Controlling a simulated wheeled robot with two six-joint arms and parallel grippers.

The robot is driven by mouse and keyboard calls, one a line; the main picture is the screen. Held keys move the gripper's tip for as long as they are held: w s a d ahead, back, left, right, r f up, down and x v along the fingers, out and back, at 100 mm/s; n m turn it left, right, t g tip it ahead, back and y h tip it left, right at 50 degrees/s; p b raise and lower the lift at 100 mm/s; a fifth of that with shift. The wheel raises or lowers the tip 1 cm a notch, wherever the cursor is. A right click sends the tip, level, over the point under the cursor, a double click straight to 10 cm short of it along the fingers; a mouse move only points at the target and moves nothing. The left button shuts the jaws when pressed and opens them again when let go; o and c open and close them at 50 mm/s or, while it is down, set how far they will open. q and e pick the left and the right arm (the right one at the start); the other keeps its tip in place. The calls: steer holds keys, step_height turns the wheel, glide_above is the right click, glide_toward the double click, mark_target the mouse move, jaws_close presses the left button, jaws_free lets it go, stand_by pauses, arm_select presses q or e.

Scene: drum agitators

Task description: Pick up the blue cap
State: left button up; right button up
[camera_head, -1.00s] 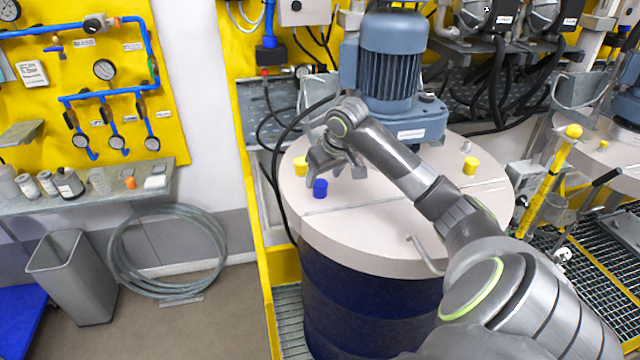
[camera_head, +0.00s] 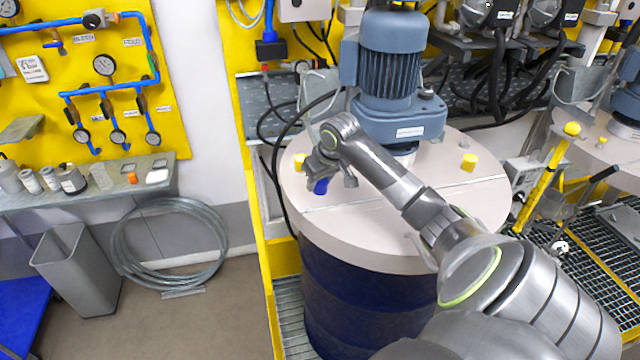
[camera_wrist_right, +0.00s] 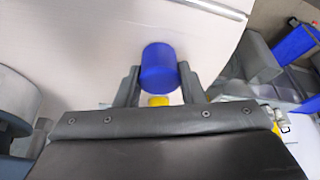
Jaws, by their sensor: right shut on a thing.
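The blue cap (camera_head: 321,187) is on the pale lid (camera_head: 350,225) of the dark blue drum, near its left side. My right gripper (camera_head: 328,182) is over it and partly hides it in the head view. In the right wrist view, the blue cap (camera_wrist_right: 159,69) sits between the two fingers of my right gripper (camera_wrist_right: 160,82), which are shut on it. Whether the cap touches the lid or is just above it, I cannot tell. My left gripper is not in view.
A blue-grey motor (camera_head: 390,75) stands on the lid behind my right arm. Yellow caps are on the lid, one at the right (camera_head: 469,162) and one at the left (camera_head: 299,162). A yellow lever (camera_head: 545,180) stands at the right. The lid's front is clear.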

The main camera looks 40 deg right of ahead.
step_height(320, 180, up, 9)
steer(key=b, duration=0.3)
steer(key=shift+b, duration=0.35)
steer(key=shift+r, duration=0.5)
steer(key=shift+r, duration=0.1)
